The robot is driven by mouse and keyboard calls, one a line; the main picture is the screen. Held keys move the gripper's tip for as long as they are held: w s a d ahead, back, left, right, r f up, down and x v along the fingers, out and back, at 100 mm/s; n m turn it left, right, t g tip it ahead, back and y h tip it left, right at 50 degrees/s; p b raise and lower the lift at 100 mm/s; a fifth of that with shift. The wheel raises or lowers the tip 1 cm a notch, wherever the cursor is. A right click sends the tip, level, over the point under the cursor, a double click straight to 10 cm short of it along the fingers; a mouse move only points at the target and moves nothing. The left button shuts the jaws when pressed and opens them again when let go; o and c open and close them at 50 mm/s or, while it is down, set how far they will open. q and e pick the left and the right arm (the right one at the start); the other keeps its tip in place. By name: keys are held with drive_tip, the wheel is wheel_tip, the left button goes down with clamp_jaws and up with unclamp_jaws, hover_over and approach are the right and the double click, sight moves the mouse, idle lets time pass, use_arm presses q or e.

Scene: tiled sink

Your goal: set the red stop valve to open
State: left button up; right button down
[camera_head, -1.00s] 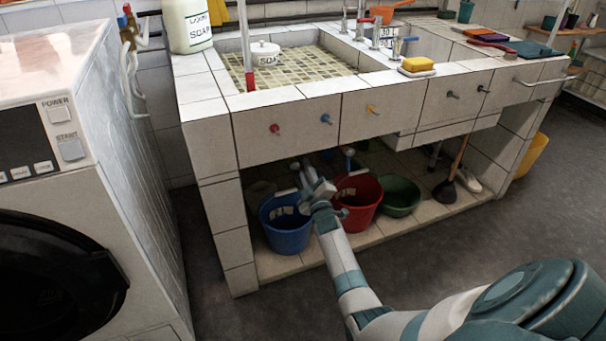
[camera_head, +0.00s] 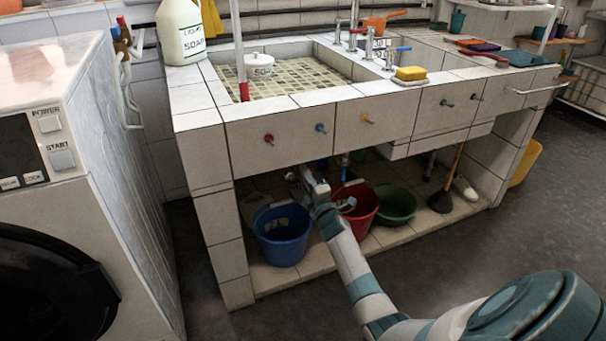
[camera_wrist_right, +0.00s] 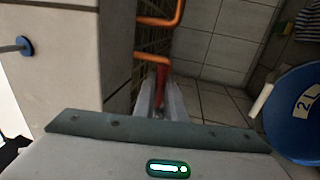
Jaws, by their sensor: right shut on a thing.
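The red stop valve's handle (camera_wrist_right: 162,76) shows in the right wrist view as a narrow red piece between the fingers, close to orange-copper pipes (camera_wrist_right: 157,57). My right gripper (camera_wrist_right: 161,105) is shut on it. In the head view my right gripper (camera_head: 306,176) is under the tiled sink, above the blue bucket. The valve cannot be made out there, and its exact lever angle is hard to tell. My left gripper is not in view.
A blue bucket (camera_head: 283,245), red bucket (camera_head: 358,214) and green basin (camera_head: 395,205) stand under the sink. A plunger (camera_head: 443,197) is farther right. Red (camera_head: 269,139), blue (camera_head: 320,128) and yellow (camera_head: 367,118) knobs stick out of the sink front. A washing machine (camera_head: 75,215) stands left.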

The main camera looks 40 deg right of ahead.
drive_tip(key=c, duration=1.8)
unclamp_jaws()
drive_tip(key=shift+a, duration=0.1)
drive_tip(key=shift+s, duration=0.1)
